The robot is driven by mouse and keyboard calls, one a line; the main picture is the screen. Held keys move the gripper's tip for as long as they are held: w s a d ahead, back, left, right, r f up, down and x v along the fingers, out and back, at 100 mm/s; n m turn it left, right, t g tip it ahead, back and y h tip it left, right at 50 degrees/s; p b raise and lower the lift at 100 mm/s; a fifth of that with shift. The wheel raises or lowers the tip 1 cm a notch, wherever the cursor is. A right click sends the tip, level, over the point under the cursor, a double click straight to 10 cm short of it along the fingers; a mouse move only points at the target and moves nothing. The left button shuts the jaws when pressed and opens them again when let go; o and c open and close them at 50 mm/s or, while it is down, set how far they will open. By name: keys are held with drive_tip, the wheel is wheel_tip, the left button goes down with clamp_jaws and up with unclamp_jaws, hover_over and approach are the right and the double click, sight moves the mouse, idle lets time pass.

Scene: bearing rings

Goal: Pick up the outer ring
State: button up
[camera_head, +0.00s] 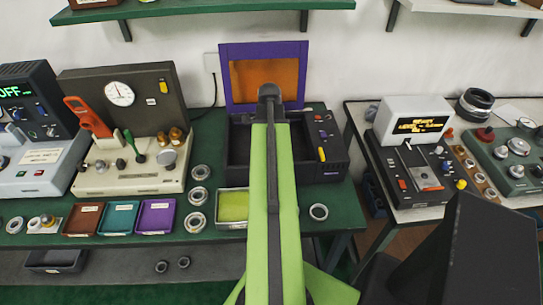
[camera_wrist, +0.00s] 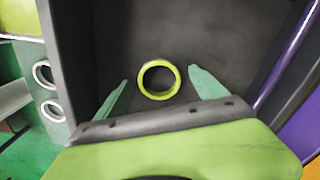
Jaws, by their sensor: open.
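A yellow-green ring (camera_wrist: 143,82) lies on the dark floor of an open box (camera_wrist: 225,40) in the wrist view; I take it as the outer ring. My gripper (camera_wrist: 159,75) is open, with one teal finger on each side of the ring and clear gaps between. Whether the fingertips are level with the ring or above it, I cannot tell. In the head view the dark box (camera_head: 238,150) with a raised purple-framed lid (camera_head: 265,48) stands on the green bench. My arm hides the ring and gripper there.
Several metal rings (camera_head: 198,195) lie left of the box, and another ring (camera_head: 318,204) lies at its front right. A green-lined tray (camera_head: 233,222) and small coloured trays (camera_head: 120,220) are along the front. The box walls surround my gripper closely.

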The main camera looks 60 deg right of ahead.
drive_tip(key=shift+r, duration=0.1)
drive_tip(key=c, duration=1.7)
drive_tip(key=shift+o, duration=0.2)
wheel_tip(320, 180, up, 5)
drive_tip(key=p, duration=0.5)
drive_tip(key=s+d+r+p, duration=0.4)
drive_tip(key=s+r+p, duration=0.2)
drive_tip(key=s, duration=0.5)
